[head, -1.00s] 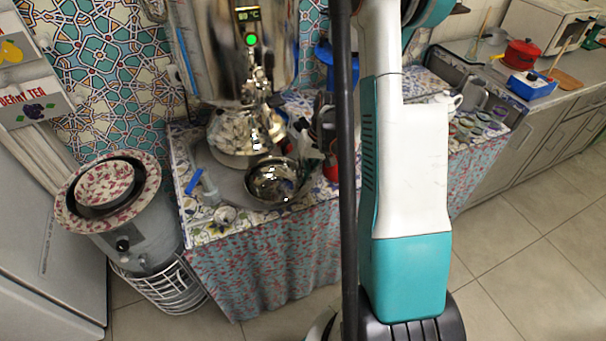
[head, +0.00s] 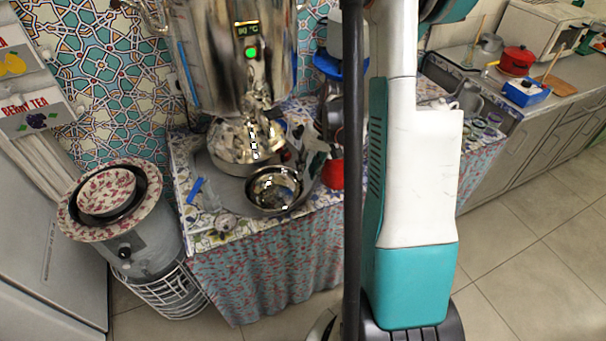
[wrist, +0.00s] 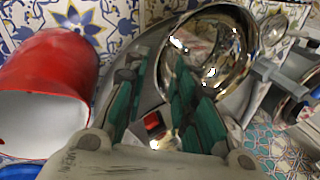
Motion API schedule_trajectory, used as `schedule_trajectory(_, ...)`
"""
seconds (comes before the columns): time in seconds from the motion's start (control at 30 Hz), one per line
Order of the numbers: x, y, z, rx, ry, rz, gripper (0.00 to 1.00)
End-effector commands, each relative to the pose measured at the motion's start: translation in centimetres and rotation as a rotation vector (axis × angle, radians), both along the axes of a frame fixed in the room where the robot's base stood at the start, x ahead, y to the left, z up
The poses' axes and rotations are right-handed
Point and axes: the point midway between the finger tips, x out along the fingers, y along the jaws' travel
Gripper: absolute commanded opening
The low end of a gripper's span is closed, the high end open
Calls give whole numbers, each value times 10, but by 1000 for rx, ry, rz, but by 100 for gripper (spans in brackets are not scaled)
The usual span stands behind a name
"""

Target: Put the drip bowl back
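The shiny metal drip bowl (head: 273,188) appears to rest upright on the grey tray (head: 232,190), just in front of the samovar's round base. The large steel samovar (head: 218,60) has a lit display, and its tap is above and behind the bowl. In the wrist view, the bowl (wrist: 225,45) lies at the fingertips, its near rim between or beside them. My gripper (wrist: 160,65) has its two teal-padded fingers spread apart, with no clear grip on the rim. In the head view my arm partly hides this area.
A red can-like vessel (wrist: 45,80) lies close to the left finger in the wrist view. A patterned basin (head: 110,190) stands on a metal container to the left. The right counter holds a red pot (head: 517,60).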

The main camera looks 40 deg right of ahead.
Motion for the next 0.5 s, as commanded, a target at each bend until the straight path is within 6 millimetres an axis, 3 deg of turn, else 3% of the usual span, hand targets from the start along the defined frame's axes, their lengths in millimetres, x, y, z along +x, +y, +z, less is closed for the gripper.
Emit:
schedule_trajectory(0.03,-2,-3,15,0,0,-1,25)
schedule_trajectory(0.2,-6,-10,41,0,0,-1,25)
schedule_trajectory(0.5,-9,-15,58,0,0,0,25)
